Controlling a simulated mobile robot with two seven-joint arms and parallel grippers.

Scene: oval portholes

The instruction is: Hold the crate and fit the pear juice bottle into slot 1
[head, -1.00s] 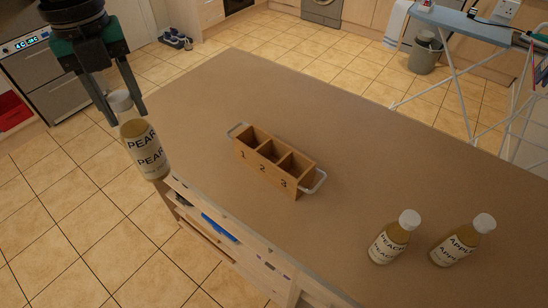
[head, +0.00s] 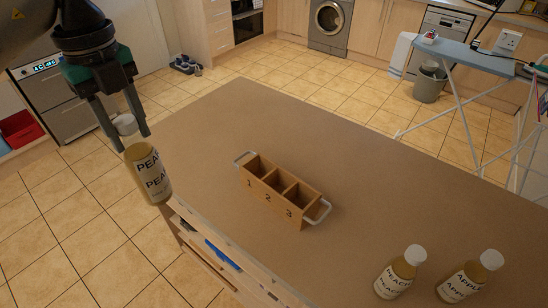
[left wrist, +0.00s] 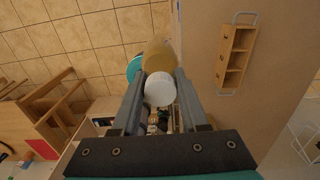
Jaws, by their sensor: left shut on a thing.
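The pear juice bottle (head: 148,175), with a white cap and a PEAR label, hangs slightly tilted at the left in the head view. My left gripper (head: 132,141) is shut on it near the cap, fingers pointing down. In the left wrist view the bottle's cap (left wrist: 160,88) is between the fingers. The wooden crate (head: 269,199) stands on the table to the right of the bottle, apart from it. Its three slots are numbered 1, 2, 3 from left to right and look empty. It has a metal handle at each end. My right gripper is not in view.
The peach juice bottle (head: 399,273) and apple juice bottle (head: 469,277) stand upright at the table's lower right. The brown table top (head: 230,120) is clear around the crate. The table's left edge runs beside the held bottle. An ironing board (head: 465,52) stands beyond the table.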

